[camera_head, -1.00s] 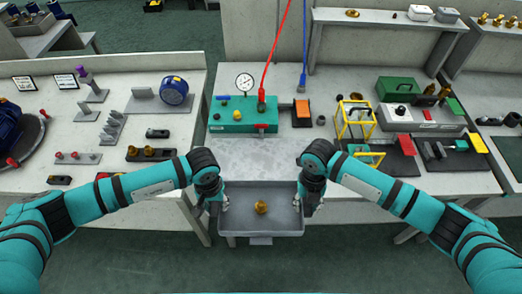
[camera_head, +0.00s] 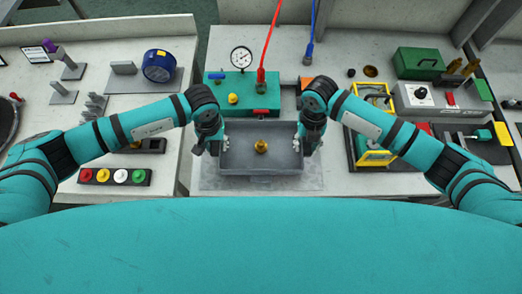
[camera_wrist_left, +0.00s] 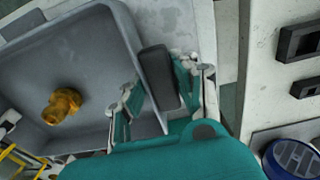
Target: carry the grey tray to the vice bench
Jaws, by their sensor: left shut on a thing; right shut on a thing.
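The grey tray (camera_head: 238,164) is over the middle bench, in front of the teal box, with a brass fitting (camera_head: 261,146) inside. My left gripper (camera_head: 214,146) is shut on the tray's left side. In the left wrist view, the left gripper (camera_wrist_left: 160,92) has its fingers around a dark handle (camera_wrist_left: 158,72) at the edge of the tray (camera_wrist_left: 98,62). The brass fitting (camera_wrist_left: 62,106) lies in it there too. My right gripper (camera_head: 307,143) is shut on the tray's right side, its fingertips partly hidden. I cannot tell whether the tray touches the bench. No vice is clearly visible.
A teal box (camera_head: 238,92) with a gauge (camera_head: 241,57) and red hose (camera_head: 269,45) stands just behind the tray. A yellow frame (camera_head: 372,150) stands to the right. A strip of coloured buttons (camera_head: 114,176) lies on the left bench. A paler plate (camera_head: 210,182) shows under the tray.

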